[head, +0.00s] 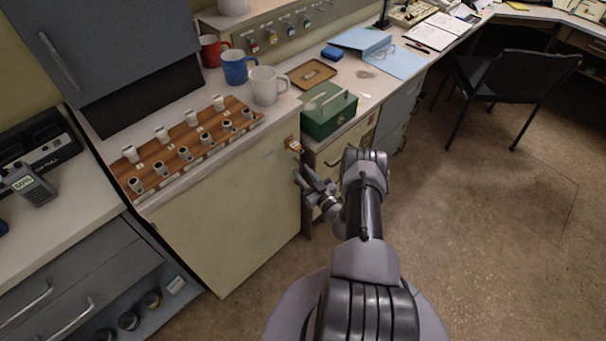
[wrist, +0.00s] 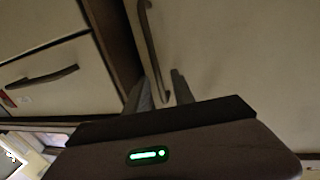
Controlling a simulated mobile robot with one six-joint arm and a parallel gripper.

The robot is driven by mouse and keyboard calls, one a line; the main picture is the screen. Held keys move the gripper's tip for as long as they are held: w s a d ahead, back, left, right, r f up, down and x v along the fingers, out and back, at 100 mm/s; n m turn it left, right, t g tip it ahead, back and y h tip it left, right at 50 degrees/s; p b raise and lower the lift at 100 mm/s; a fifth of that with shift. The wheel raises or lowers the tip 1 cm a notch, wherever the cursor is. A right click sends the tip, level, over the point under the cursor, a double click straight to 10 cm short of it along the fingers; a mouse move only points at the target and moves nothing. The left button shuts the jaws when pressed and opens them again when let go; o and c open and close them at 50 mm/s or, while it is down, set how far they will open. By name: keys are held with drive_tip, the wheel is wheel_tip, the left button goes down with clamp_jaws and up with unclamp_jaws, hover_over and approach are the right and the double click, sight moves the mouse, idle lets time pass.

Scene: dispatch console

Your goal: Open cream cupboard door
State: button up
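The cream cupboard door (head: 235,215) is shut below the counter in the head view. It also fills the right of the wrist view (wrist: 240,70). Its upright bar handle (wrist: 150,45) shows at the top middle of the wrist view, near the door's edge. My gripper (head: 305,178) is at the door's right edge in the head view. In the wrist view my gripper (wrist: 160,88) has its two fingers apart, with the handle's lower end between or just beyond them. I cannot tell whether they touch it.
A cream drawer unit (head: 333,158) stands right of the door, carrying a green box (head: 328,112). A wooden rack (head: 190,145) of small cups and several mugs stand on the counter. A black chair (head: 515,80) stands far right. The floor (head: 480,230) is clear.

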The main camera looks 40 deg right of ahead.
clamp_jaws()
idle(1.3)
